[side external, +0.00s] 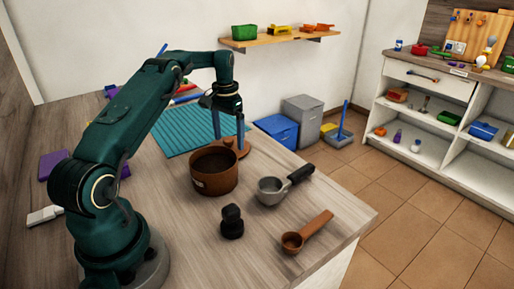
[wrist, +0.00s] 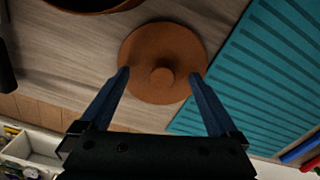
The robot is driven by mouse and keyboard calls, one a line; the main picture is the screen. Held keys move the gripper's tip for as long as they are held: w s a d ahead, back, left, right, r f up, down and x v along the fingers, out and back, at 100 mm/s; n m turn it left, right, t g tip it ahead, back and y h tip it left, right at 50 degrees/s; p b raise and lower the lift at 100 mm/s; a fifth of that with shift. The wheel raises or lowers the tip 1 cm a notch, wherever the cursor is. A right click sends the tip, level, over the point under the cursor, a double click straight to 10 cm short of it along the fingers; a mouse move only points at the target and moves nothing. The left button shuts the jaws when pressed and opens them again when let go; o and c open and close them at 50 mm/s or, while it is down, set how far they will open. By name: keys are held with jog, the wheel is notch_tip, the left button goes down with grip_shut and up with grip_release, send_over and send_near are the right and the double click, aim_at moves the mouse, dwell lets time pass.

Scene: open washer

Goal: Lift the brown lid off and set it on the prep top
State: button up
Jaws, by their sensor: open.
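The round brown lid (side external: 243,150) lies flat on the wooden prep top (side external: 335,195), just behind the brown pot (side external: 214,184). The pot stands open, its dark inside showing. In the wrist view the lid (wrist: 140,48) shows whole, with its round knob (wrist: 162,76) in the middle. My gripper (side external: 229,138) points down over the lid. Its two blue fingers are spread apart and empty. In the wrist view my gripper (wrist: 159,75) has a fingertip on either side of the knob, with clear gaps. I cannot tell whether the fingertips touch the lid.
A teal ribbed mat (side external: 190,130) lies behind the lid. A grey pan (side external: 270,192) with a black handle, a brown ladle (side external: 306,232) and a black object (side external: 231,222) stand right and in front of the pot. Bare wood lies between them.

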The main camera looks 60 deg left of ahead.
jog(key=shift+w+d+r, duration=0.3)
jog(key=shift+d+r, duration=0.55)
jog(key=shift+r, duration=0.05)
jog(key=shift+w+d+r, duration=0.3)
jog(key=shift+d+r, duration=0.5)
jog(key=shift+r, duration=0.1)
jog(key=shift+w+d+r, duration=0.3)
jog(key=shift+d+r, duration=0.55)
jog(key=shift+r, duration=0.05)
jog(key=shift+d, duration=0.1)
jog(key=s+d+r+m+t+y, duration=0.1)
jog(key=s+d+r+m+t, duration=0.25)
jog(key=d+r, duration=1.1)
jog(key=s+d+r+t, duration=0.2)
jog(key=s+d, duration=0.2)
jog(key=s, duration=0.5)
jog(key=s+d+f+h, duration=0.1)
jog(key=s+d+f, duration=0.1)
jog(key=s+f, duration=0.5)
jog(key=shift+s+d+f, duration=0.35)
jog(key=shift+d+f, duration=0.05)
jog(key=shift+f, duration=0.35)
